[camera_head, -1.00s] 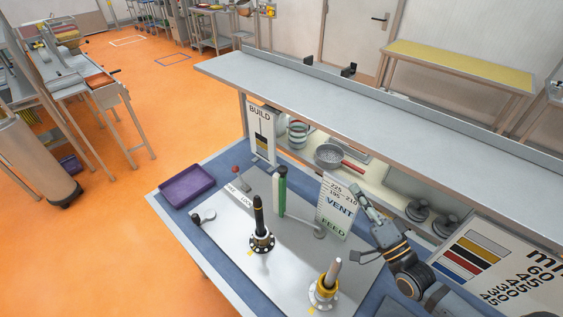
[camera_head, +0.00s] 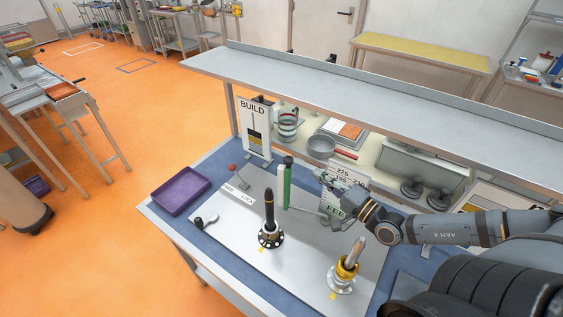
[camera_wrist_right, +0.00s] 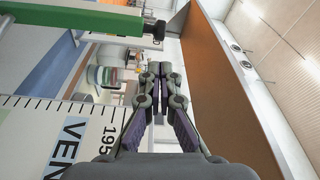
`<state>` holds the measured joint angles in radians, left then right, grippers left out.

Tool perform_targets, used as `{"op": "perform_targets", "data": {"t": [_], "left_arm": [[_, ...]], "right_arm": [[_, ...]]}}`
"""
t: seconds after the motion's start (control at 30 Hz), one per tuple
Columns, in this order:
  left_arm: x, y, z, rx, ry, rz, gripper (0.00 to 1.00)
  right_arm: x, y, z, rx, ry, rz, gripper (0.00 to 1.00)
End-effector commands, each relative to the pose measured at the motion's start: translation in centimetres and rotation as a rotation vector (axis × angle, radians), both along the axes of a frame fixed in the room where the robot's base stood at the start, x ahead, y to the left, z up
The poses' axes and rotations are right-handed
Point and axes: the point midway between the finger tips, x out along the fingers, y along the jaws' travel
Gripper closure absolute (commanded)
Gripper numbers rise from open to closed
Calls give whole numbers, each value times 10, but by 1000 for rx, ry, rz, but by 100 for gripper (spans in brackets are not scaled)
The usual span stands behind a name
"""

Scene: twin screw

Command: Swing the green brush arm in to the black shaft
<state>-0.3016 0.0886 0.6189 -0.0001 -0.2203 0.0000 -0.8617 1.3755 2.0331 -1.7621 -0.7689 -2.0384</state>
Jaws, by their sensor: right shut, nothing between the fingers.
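The green brush arm (camera_head: 285,186) stands upright with a dark cap, behind and right of the black shaft (camera_head: 269,212) and apart from it. The shaft stands upright in a black-and-white flanged base on the grey plate. My right gripper (camera_head: 324,178) is shut and empty, to the right of the green arm and apart from it, in front of the VENT/FEED sign. In the right wrist view, the closed fingers (camera_wrist_right: 158,78) are in the middle and the green arm (camera_wrist_right: 75,20) crosses the upper left. My left gripper is not in view.
A second shaft with a gold collar (camera_head: 346,268) stands at the front right. A purple tray (camera_head: 181,194) lies at the left. The BUILD sign (camera_head: 254,128) stands behind. A long grey shelf (camera_head: 350,105) runs above the table's rear.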

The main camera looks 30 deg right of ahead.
Motion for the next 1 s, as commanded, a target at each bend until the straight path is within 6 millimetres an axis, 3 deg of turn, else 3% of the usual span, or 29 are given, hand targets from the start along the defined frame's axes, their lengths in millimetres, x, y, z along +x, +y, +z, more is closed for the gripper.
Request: {"op": "perform_targets", "data": {"t": [0.17,0.37,0.57,0.63,1.0], "left_arm": [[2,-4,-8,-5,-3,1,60],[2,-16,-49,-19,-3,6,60],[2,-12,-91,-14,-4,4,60],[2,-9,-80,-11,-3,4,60],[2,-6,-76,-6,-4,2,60]], "right_arm": [[6,1,-2,1,-3,-3,100],[39,11,-8,1,-9,-2,100],[72,22,-6,3,-9,-1,100],[77,19,5,3,-4,-15,100],[94,26,5,0,0,-9,100]]}}
